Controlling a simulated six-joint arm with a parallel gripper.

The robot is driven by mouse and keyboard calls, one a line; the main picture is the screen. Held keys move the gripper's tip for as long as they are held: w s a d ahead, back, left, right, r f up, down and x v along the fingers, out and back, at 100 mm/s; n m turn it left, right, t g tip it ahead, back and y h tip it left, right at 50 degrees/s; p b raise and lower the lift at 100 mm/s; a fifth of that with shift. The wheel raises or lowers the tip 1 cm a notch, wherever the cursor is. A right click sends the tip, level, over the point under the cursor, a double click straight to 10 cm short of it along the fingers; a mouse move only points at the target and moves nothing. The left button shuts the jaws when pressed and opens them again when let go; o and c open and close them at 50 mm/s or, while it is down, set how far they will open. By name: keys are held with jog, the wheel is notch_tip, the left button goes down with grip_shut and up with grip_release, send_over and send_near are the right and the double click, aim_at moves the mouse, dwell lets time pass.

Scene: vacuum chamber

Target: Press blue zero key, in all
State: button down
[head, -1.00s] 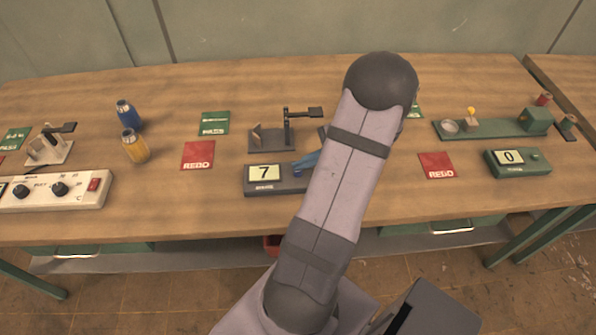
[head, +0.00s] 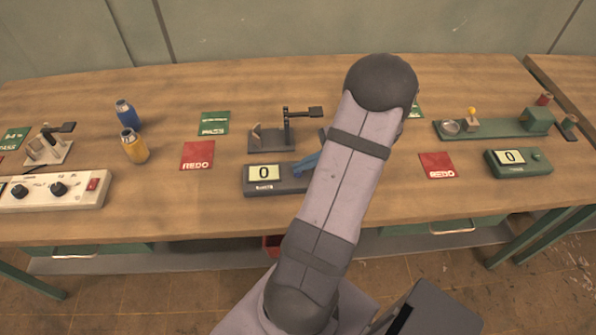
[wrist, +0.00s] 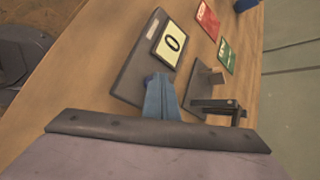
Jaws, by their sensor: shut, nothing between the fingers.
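The dark grey box (head: 279,187) with a lit display (head: 264,173) sits near the front edge of the table, and the display reads 0. The same box (wrist: 139,62) is upright on the table in the wrist view, its display (wrist: 171,44) also reading 0. My gripper (head: 299,171) is shut and empty, its blue fingers angled down at the right part of the box. In the wrist view my gripper (wrist: 158,78) reaches the box beside the display.
A dark stand with a lever (head: 286,138) stands just behind the box. A red REDO card (head: 198,155) and a green card (head: 215,123) lie to its left. A yellow bottle (head: 135,147) and a blue bottle (head: 127,113) stand farther left. A green box (head: 519,167) is at right.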

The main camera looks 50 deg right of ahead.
dwell(0.4)
jog(key=shift+r+p, duration=0.7)
jog(key=shift+r, duration=0.1)
notch_tip(320, 180, up, 5)
jog(key=p, duration=0.4)
dwell(0.9)
